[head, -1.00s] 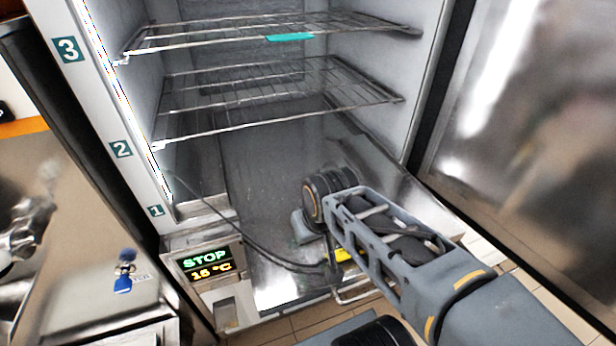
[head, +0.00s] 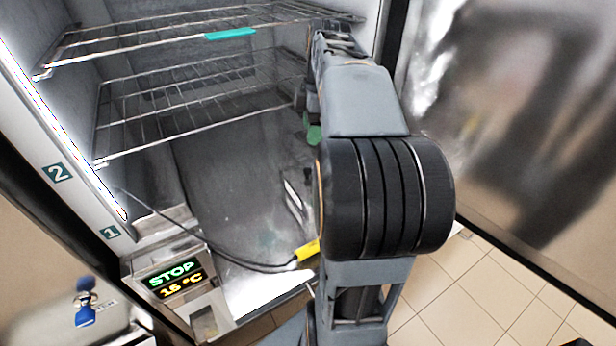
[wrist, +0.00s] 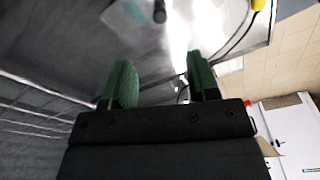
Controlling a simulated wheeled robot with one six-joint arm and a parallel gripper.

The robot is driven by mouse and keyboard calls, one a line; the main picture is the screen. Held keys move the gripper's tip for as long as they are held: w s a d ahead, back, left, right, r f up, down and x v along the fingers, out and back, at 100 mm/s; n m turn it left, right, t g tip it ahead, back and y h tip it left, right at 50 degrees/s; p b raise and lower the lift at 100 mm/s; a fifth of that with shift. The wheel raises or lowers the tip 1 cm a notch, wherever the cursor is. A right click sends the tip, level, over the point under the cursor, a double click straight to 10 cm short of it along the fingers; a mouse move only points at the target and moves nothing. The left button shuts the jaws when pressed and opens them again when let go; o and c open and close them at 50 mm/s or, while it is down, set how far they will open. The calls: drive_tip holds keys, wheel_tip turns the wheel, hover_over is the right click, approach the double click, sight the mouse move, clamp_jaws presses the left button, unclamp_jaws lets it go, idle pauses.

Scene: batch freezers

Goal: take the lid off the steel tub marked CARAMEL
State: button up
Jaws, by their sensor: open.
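No tub marked CARAMEL and no lid can be made out in either view. My gripper shows in the wrist view (wrist: 162,84) with its two green-padded fingers apart and nothing between them. In the head view only a bit of green pad (head: 314,134) shows beside my arm, inside the open freezer cabinet, in front of the lower rack. My arm hides the right part of the cabinet interior.
The freezer has an upper wire rack (head: 150,43) with a teal strip (head: 230,33) and a lower wire rack (head: 140,142). A dark cable with a yellow tag (head: 307,250) crosses the floor of the cabinet. A display (head: 175,279) reads STOP. The steel door (head: 520,130) stands open at right.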

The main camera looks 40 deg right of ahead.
sight(307, 170)
drive_tip(key=f, duration=0.3)
drive_tip(key=a+f, duration=0.1)
drive_tip(key=f, duration=0.7)
drive_tip(key=shift+w+a+f, duration=0.15)
drive_tip(key=shift+w+f, duration=0.05)
drive_tip(key=shift+w, duration=0.1)
drive_tip(key=c, duration=1)
